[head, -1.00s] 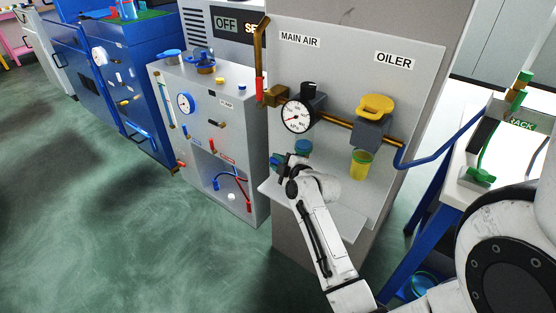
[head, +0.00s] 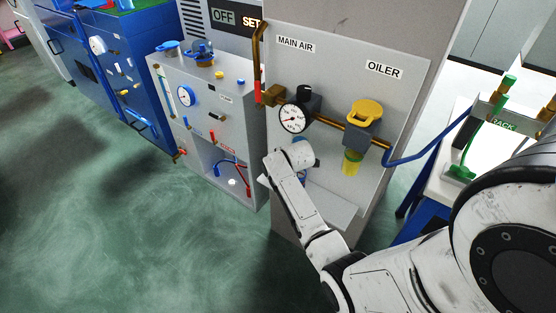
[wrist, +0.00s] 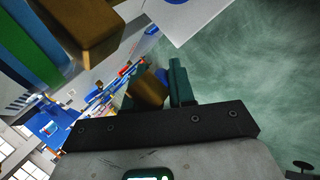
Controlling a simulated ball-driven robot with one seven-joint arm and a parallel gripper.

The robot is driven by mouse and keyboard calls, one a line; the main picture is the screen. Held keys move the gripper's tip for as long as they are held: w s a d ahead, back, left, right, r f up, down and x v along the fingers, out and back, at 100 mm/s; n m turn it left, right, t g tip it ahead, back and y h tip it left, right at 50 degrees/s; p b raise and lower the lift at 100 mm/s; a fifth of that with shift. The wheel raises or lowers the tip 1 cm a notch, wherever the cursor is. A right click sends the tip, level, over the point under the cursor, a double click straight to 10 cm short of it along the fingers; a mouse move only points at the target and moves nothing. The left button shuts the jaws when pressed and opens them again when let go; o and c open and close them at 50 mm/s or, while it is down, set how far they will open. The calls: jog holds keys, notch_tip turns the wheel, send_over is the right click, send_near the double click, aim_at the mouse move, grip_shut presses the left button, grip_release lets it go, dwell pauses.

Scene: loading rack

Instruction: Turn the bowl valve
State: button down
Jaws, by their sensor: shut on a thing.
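In the wrist view, my gripper (wrist: 155,85) has its two dark green fingers closed on a small brass piece (wrist: 147,90), which looks like the bowl valve. A larger brass block (wrist: 80,22) and a blue and green bowl (wrist: 30,55) are close by at the upper left. In the head view, my white wrist stands in front of the panel below the gauge (head: 293,118). It hides my fingers and the valve.
The panel (head: 340,65) carries the labels MAIN AIR and OILER. The yellow-topped oiler (head: 364,122) hangs to the right of my wrist, with a small shelf (head: 335,207) below. A grey cabinet (head: 210,120) stands to the left. Green floor (head: 120,230) is open at the front left.

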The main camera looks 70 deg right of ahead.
jog(key=shift+f, duration=0.1)
dwell(0.3)
jog(key=shift+a, duration=0.1)
jog(key=c, duration=1)
grip_release()
jog(key=shift+c, duration=0.2)
jog(key=v, duration=1.1)
jog(key=shift+w, duration=0.1)
